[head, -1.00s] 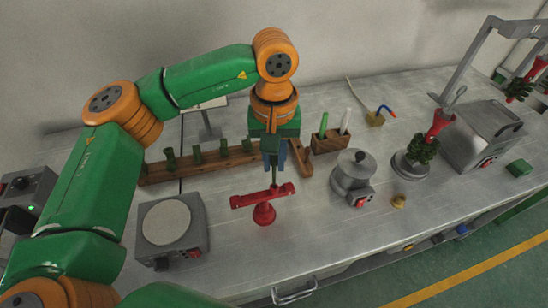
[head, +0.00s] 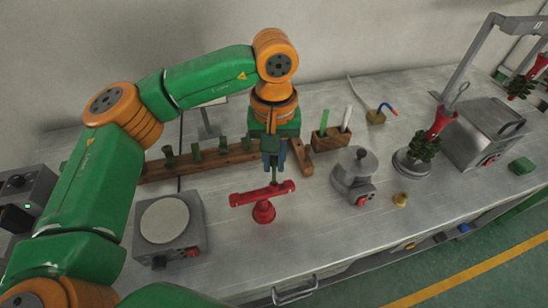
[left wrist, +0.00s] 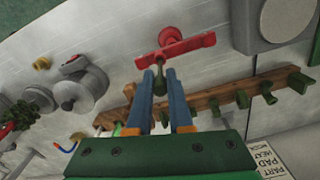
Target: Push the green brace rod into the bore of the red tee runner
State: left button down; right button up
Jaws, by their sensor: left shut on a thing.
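The red tee runner (head: 248,199) stands on a round red base on the bench, its crossbar lying roughly left to right; it also shows in the left wrist view (left wrist: 190,46). My left gripper (head: 275,165) is above the right half of the crossbar, pointing down. It is shut on the green brace rod (head: 274,176), which stands upright between the blue fingers (left wrist: 163,100). The rod's lower end (left wrist: 160,80) meets the crossbar in the picture. I cannot tell whether it is in the bore, which the rod and crossbar hide. My right gripper is out of view.
A wooden rack (head: 215,159) with several green pegs stands behind. A hotplate (head: 190,236) is at left. The bench front is clear.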

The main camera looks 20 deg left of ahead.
pick_arm(q)
jog(key=shift+f+b, duration=0.85)
jog(key=shift+f, duration=0.2)
jog(key=c, duration=0.7)
grip_release()
jog(key=shift+r, duration=0.1)
jog(key=shift+c, duration=0.2)
jog(key=shift+r, duration=0.35)
notch_tip(320, 180, up, 6)
jog(key=shift+r+b, duration=0.1)
jog(key=shift+b, duration=0.35)
jog(key=shift+r, duration=0.1)
